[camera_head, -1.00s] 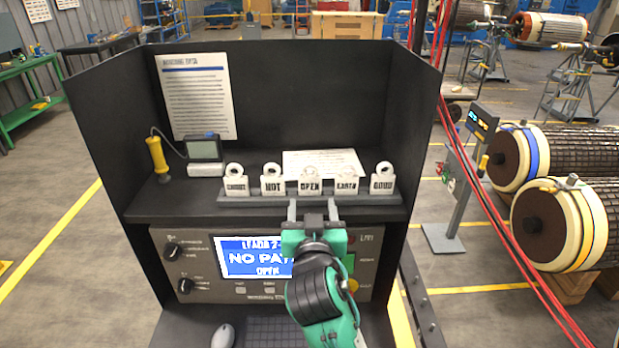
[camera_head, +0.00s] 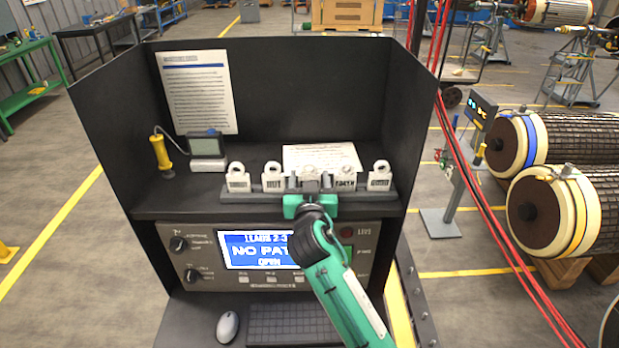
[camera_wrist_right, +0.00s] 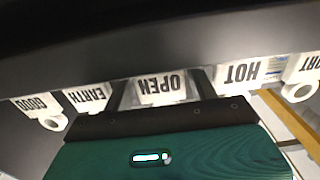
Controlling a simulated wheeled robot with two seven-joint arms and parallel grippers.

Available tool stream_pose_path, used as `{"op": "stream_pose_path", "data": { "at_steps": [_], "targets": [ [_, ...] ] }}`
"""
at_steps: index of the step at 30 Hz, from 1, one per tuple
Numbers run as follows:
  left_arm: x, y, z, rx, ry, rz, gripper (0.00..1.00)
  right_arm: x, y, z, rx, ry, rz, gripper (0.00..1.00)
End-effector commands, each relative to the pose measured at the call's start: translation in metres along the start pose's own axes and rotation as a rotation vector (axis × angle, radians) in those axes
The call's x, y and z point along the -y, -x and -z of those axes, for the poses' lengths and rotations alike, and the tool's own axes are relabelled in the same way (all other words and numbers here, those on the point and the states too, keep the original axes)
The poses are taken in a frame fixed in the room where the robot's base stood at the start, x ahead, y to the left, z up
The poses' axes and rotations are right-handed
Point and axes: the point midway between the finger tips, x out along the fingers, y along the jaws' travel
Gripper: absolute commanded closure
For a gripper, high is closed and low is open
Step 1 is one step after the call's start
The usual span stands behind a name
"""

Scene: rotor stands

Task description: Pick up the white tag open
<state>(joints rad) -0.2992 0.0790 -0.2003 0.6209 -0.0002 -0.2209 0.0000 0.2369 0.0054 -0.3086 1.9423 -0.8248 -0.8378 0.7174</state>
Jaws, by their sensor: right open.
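The white OPEN tag (camera_head: 311,171) stands in the middle of a row in a grey rack (camera_head: 392,196) on the shelf, partly hidden by my right gripper (camera_head: 310,182). In the right wrist view the OPEN tag (camera_wrist_right: 162,88) shows upside down between the two fingers of my right gripper (camera_wrist_right: 163,92). The fingers are open, one on each side of the tag, with the neighbouring tags outside them. I cannot tell whether they touch it. My left gripper is not in view.
The HOT tag (camera_head: 272,179) and EARTH tag (camera_head: 345,180) stand close on either side. Another white tag (camera_head: 238,180) and the GOOD tag (camera_head: 380,178) are at the ends. Dark booth walls (camera_head: 410,130) enclose the shelf. A yellow-handled device (camera_head: 160,154) stands left.

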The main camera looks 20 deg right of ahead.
Motion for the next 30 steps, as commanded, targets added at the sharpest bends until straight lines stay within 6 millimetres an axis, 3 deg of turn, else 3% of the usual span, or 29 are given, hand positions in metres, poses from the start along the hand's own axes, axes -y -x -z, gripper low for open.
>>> {"op": "stream_pose_path", "data": {
  "at_steps": [3,7,22,26,30],
  "targets": [
    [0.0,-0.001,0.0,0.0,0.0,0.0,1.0,0.0,0.0,0.0,0.0,0.0,0.0,0.42],
    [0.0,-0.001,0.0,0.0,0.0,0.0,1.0,0.0,0.0,0.0,0.0,0.0,0.0,0.65],
    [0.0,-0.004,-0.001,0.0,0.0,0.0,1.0,0.0,0.0,0.008,-0.001,-0.003,-0.002,0.66],
    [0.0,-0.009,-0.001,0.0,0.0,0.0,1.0,0.0,0.0,0.025,-0.003,-0.005,-0.001,0.66],
    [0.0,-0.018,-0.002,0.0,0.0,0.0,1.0,0.0,0.0,0.057,-0.007,-0.008,-0.001,0.66]
  ]
}}
